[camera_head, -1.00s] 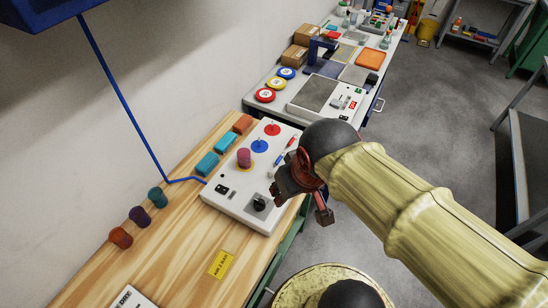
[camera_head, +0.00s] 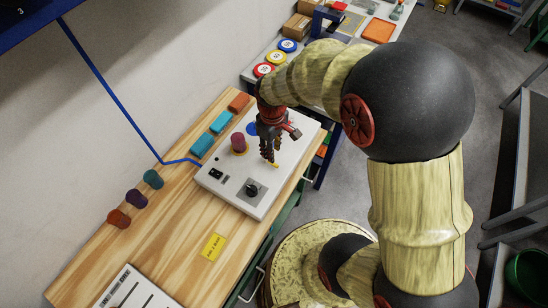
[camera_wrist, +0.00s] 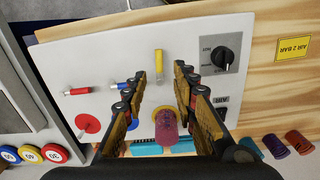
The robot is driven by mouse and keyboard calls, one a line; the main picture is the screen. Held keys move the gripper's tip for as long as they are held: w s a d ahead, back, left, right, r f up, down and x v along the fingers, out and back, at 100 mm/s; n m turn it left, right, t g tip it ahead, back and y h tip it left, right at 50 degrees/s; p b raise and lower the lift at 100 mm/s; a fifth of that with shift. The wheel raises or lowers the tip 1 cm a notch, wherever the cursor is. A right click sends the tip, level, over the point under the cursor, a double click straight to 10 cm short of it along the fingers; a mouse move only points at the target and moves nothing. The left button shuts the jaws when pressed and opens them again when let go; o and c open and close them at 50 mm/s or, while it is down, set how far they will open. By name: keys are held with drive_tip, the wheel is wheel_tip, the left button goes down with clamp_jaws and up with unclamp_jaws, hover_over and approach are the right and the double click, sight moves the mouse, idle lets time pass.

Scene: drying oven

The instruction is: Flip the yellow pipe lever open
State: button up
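The yellow pipe lever (camera_wrist: 158,62) stands on the white panel (camera_wrist: 100,50), just ahead of and between my fingertips in the wrist view. Only a small yellow piece (camera_head: 275,164) shows below my gripper (camera_head: 269,155) in the head view. In the wrist view my gripper (camera_wrist: 161,74) is open, with its fingers on either side of the lever's near end. I cannot tell whether they touch it. A blue-tipped lever (camera_wrist: 122,85) and a red-tipped lever (camera_wrist: 78,91) lie to the left.
A purple cylinder (camera_wrist: 166,130) stands on a yellow disc below the lever, between my fingers. A red disc (camera_wrist: 88,123) is to the left. A black knob (camera_wrist: 222,57) is to the right. Coloured blocks and cylinders line the wooden table (camera_head: 160,230).

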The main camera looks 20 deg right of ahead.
wheel_tip(320, 180, down, 7)
drive_tip(key=shift+d+f+b, duration=0.1)
drive_tip(key=shift+f+b, duration=0.1)
drive_tip(key=shift+b, duration=0.25)
drive_tip(key=shift+c, duration=0.4)
clamp_jaws()
